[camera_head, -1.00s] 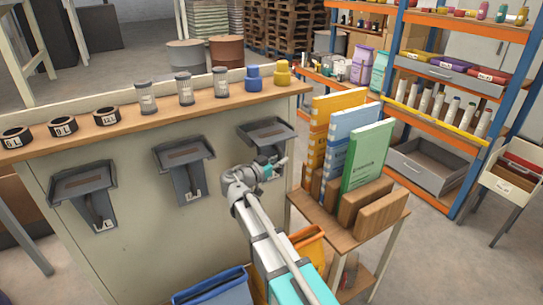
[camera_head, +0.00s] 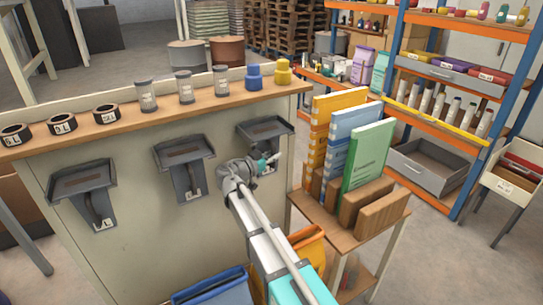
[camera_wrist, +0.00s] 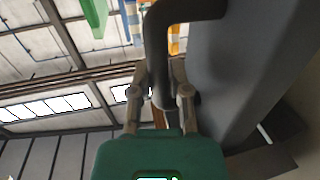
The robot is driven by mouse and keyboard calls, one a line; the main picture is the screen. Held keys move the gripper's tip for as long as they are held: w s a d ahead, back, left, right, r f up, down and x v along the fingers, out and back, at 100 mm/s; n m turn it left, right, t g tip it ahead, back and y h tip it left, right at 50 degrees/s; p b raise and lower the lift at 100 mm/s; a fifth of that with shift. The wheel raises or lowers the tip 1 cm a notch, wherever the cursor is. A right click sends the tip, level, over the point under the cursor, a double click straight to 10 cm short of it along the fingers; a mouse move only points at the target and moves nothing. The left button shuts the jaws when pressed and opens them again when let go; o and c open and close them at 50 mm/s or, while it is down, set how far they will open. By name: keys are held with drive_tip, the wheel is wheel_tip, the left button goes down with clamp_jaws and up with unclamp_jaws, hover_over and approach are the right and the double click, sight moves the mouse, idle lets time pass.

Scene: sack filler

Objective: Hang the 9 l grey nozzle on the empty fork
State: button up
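Three grey metal units hang on the cabinet front in the head view: left (camera_head: 83,182), middle (camera_head: 183,152) and right (camera_head: 262,129). Each has a shallow top tray and a chute; the left and middle chutes show a dark curved handle and a white label too small to read surely. The grey chute wall (camera_wrist: 235,60) fills the right. I cannot make out an empty fork.
The ledge above holds labelled black rings (camera_head: 62,124), grey cylinders (camera_head: 184,87), and blue (camera_head: 253,78) and yellow (camera_head: 283,73) pieces. A small table with upright packs (camera_head: 368,157) stands close right. Blue (camera_head: 213,287) and orange (camera_head: 308,249) bins sit below.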

drive_tip(key=o, duration=0.3)
drive_tip(key=shift+r, duration=0.2)
drive_tip(key=v, duration=1.2)
idle(0.8)
drive_tip(key=shift+d, duration=0.15)
